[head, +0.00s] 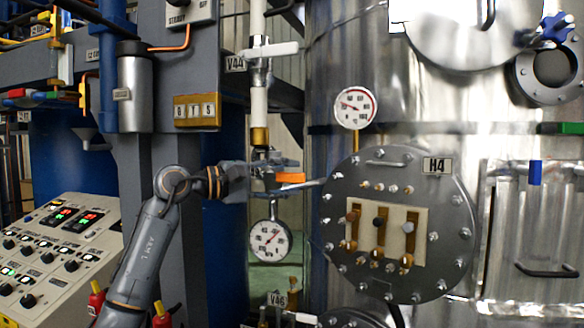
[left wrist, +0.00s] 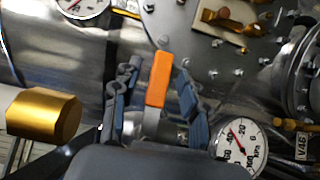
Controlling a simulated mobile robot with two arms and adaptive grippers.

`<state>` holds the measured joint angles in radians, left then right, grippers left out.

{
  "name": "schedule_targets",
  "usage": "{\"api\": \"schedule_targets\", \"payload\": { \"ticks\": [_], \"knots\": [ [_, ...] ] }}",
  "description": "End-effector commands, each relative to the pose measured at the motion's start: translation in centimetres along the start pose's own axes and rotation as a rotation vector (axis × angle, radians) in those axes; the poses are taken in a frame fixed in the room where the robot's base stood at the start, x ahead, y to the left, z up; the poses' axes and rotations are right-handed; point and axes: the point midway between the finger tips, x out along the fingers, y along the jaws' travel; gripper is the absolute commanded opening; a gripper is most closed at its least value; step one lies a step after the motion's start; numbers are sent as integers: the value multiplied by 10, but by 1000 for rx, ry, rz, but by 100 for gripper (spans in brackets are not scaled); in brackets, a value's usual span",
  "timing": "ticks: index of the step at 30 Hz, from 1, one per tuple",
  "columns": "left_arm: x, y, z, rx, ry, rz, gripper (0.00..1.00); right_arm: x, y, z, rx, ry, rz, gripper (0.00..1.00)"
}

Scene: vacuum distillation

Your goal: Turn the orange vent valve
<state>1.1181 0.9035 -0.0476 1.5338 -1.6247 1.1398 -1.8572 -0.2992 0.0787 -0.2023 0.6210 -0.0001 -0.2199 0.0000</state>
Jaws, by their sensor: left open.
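The orange vent valve handle (head: 291,178) sticks out on a pipe in the middle of the head view, above a round gauge. It also shows in the left wrist view as an orange bar (left wrist: 158,80) on a pale stem. My left gripper (head: 272,174) reaches in from the left at the valve. In the left wrist view its two fingers (left wrist: 153,100) are apart, one on each side of the orange handle, with gaps visible between. The valve body below is partly hidden by the gripper. My right gripper is not in view.
A gauge (head: 270,241) hangs just below the valve, and another gauge (head: 355,107) stands above right. A round bolted plate labelled H4 (head: 455,220) is close on the right. A brass fitting (left wrist: 45,115) is left of the fingers. A control panel (head: 60,250) stands lower left.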

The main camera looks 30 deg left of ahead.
Motion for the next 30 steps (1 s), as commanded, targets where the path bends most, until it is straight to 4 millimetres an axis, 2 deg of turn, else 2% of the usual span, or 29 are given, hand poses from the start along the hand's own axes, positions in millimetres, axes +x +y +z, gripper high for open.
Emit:
{"api": "schedule_targets", "payload": {
  "ticks": [6,14,20,21,30],
  "knots": [
    [15,0,0,-1,0,1,43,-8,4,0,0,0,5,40],
    [15,-1,0,-1,1,1,43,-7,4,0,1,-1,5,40],
    [15,0,0,-1,0,1,3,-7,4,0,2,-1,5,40],
    [15,0,0,-1,0,0,0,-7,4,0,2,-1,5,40],
    [15,-1,0,-4,0,3,0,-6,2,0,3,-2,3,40]
  ]
}}
